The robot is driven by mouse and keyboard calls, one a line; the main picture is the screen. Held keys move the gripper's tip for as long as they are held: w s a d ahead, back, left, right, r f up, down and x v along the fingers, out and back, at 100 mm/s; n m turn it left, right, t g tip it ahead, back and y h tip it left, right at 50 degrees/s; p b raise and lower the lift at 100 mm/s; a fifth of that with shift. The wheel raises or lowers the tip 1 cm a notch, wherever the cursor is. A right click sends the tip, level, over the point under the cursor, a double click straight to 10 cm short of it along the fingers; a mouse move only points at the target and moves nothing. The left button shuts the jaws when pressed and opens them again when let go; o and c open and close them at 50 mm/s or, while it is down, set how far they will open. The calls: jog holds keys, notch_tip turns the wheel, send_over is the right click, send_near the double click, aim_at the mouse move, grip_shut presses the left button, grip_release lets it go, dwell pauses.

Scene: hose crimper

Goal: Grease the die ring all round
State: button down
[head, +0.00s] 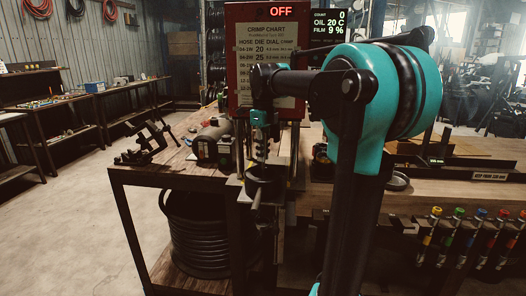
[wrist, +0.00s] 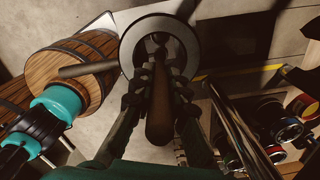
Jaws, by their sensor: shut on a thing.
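My gripper (head: 260,136) points down in front of the red crimper panel in the head view. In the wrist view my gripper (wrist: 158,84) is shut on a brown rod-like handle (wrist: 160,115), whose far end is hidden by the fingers. Past the fingertips is a pale round rim (wrist: 132,38) with a dark middle; I cannot tell whether it is the die ring or a pot's rim. Below my gripper in the head view is a dark cup-like part (head: 262,186) on a bracket. The die ring cannot be made out for certain in the head view.
The red crimper panel (head: 234,50) reads OFF; a display (head: 331,23) shows film 9 %. A black clamp-like tool (head: 148,142) and a motor-like part (head: 214,143) sit on the bench. A coiled hose (head: 196,235) lies below. Colour-banded tools (head: 459,225) hang at right. Floor at left is clear.

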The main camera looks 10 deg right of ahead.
jog(key=shift+s, duration=0.1)
jog(key=shift+s+a, duration=0.25)
jog(key=shift+s, duration=0.35)
jog(key=shift+s+a, duration=0.2)
jog(key=shift+s, duration=0.4)
jog(key=shift+d, duration=0.65)
jog(key=shift+w+d, duration=0.1)
jog(key=shift+d, duration=0.3)
